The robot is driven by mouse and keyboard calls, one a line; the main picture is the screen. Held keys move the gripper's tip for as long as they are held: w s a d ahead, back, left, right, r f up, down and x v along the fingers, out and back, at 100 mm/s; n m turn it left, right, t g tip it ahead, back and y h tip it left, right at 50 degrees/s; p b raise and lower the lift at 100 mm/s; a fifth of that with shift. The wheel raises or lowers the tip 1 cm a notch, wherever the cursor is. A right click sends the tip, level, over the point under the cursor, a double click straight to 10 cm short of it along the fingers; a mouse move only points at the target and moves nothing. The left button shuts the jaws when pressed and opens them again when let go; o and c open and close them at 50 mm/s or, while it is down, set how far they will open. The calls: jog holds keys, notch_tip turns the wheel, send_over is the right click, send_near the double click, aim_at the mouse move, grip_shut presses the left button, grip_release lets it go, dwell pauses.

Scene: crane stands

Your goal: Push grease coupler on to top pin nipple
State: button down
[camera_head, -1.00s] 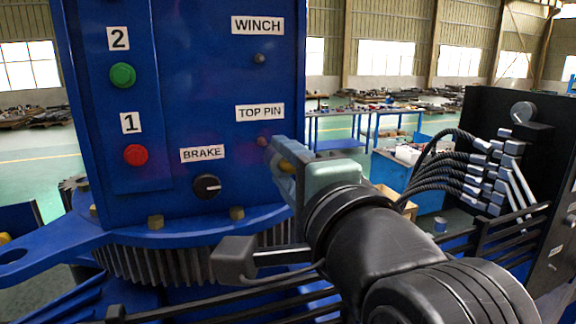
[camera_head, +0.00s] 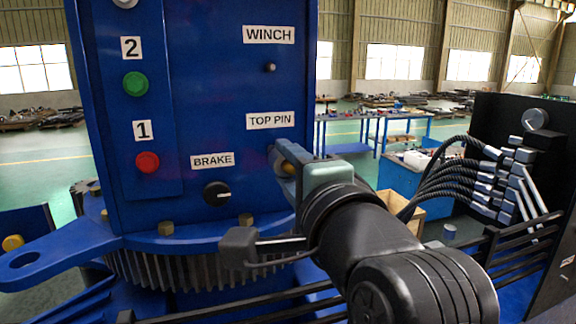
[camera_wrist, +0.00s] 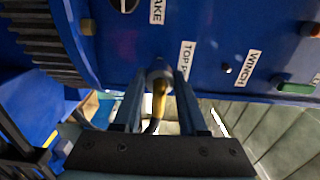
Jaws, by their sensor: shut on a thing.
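The grease coupler shows in the wrist view as a grey nose with a yellow body (camera_wrist: 159,95), held between the two fingers of my gripper (camera_wrist: 160,85). In the head view my gripper (camera_head: 281,164) is at the blue panel, just below the TOP PIN label (camera_head: 270,121), and a bit of the yellow body shows between the fingers. The coupler's nose points at the panel beside that label and appears to meet it. The top pin nipple is hidden behind the coupler and fingertips, so I cannot tell whether the coupler is seated on it.
The blue panel (camera_head: 220,100) also carries a WINCH nipple (camera_head: 270,68), a green button (camera_head: 135,84), a red button (camera_head: 147,162) and a black BRAKE knob (camera_head: 216,193). A gear ring (camera_head: 190,268) lies below. Black hoses (camera_head: 445,175) and levers stand at the right.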

aim_at(293, 171)
jog(key=shift+x, duration=0.95)
jog(key=shift+c, duration=1.9)
grip_release()
jog(key=shift+p+v, duration=0.6)
jog(key=shift+v, duration=1.95)
